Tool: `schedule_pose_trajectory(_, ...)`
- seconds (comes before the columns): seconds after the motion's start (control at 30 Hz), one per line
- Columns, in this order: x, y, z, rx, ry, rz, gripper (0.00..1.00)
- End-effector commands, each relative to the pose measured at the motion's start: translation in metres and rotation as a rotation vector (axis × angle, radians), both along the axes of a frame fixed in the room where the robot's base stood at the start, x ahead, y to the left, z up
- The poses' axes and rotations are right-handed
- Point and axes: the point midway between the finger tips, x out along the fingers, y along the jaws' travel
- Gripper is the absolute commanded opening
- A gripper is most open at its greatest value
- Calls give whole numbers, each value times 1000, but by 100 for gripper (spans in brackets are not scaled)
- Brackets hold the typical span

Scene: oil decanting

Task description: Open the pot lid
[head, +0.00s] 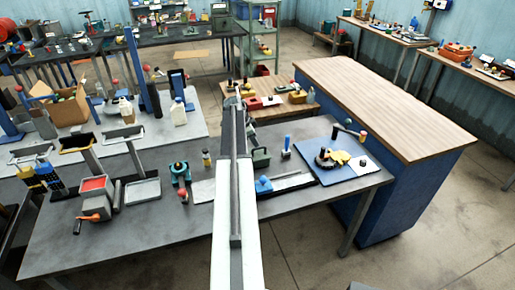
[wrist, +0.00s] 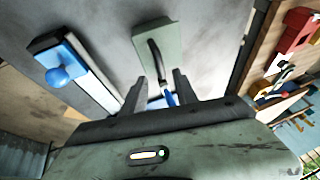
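A grey-green box-like thing with a handle (head: 261,157) stands on the grey workbench, just right of my arm in the head view. It may be the pot with its lid; no plainly round pot shows there. In the wrist view a flat grey-green top (wrist: 155,38) with a curved black handle ending in blue (wrist: 169,98) lies ahead. My gripper (wrist: 157,88) has its two dark fingers apart, with the handle's blue end between them, nearer the right finger. Whether they touch it cannot be told. The fingers are not clear in the head view.
A blue knob (wrist: 60,75) on a long block lies left in the wrist view. On the bench are a teal device (head: 180,171), a blue tray (head: 340,165) with yellow pieces, and a grey box with an orange crank (head: 94,203). A wood-topped counter (head: 375,95) stands right.

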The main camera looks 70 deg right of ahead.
Motion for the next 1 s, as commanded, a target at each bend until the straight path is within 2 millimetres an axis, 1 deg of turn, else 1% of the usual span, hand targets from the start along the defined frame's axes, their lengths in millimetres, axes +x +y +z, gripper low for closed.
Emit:
schedule_pose_trajectory(0.03,-1,-4,-17,0,0,-1,35)
schedule_pose_trajectory(0.23,-7,-18,-49,0,-1,-1,35)
schedule_pose_trajectory(0.33,-9,-21,-55,1,-1,0,35)
schedule_pose_trajectory(0.57,-10,-22,-52,1,0,1,35)
schedule_pose_trajectory(0.6,-10,-22,-52,1,0,1,30)
schedule_pose_trajectory(0.67,-10,-22,-52,1,0,1,13)
schedule_pose_trajectory(0.7,-10,-22,-52,1,-1,0,2)
schedule_pose_trajectory(0.73,-10,-22,-52,1,-1,0,0)
schedule_pose_trajectory(1.0,-10,-22,-52,1,-1,0,0)
